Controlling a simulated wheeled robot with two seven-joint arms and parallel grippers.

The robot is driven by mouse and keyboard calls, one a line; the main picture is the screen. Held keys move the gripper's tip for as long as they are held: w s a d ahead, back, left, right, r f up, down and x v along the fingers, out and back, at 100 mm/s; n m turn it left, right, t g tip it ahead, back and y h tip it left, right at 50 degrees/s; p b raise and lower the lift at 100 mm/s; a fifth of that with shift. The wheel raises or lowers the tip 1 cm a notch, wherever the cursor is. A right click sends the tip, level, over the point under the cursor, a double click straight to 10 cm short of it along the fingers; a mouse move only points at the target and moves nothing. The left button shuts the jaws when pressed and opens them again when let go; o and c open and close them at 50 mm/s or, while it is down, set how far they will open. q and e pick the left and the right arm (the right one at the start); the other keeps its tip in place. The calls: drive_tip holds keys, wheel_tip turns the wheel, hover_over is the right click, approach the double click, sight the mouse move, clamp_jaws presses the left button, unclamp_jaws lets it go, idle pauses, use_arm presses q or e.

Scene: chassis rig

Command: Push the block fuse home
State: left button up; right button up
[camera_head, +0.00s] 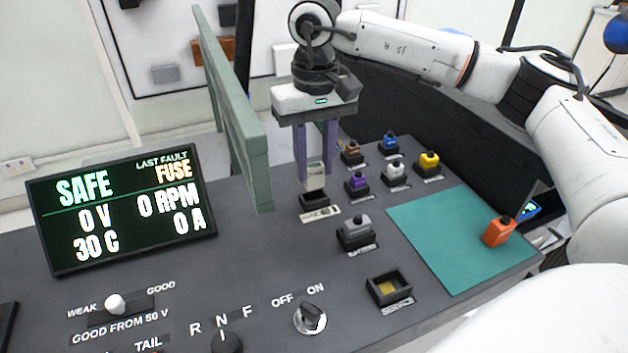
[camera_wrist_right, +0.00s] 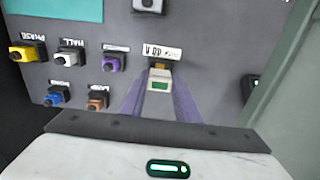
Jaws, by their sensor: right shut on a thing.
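The block fuse (camera_head: 314,178) is a pale block with a greenish face, held upright between the purple fingers of my right gripper (camera_head: 316,170). Its lower end is at the mouth of a black socket (camera_head: 315,200) with a white label in front. How deep it sits I cannot tell. In the right wrist view the fuse (camera_wrist_right: 159,80) is between the fingertips, and a yellowish strip of the socket (camera_wrist_right: 158,66) shows just beyond it. My right gripper is shut on the fuse from above. My left gripper is not in view.
A green upright frame (camera_head: 240,120) stands close left of my right gripper. Several coloured plugs, among them a purple one (camera_head: 357,185), sit to the right. The display (camera_head: 120,208) reads SAFE, last fault FUSE.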

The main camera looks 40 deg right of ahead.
sight(315, 188)
wheel_tip(315, 188, down, 4)
drive_tip(key=shift+f, duration=0.1)
drive_tip(key=shift+f, duration=0.15)
drive_tip(key=o, duration=1)
drive_tip(key=shift+o, duration=0.2)
wheel_tip(315, 188, up, 12)
drive_tip(key=shift+r+p, duration=0.25)
drive_tip(key=shift+p, duration=0.05)
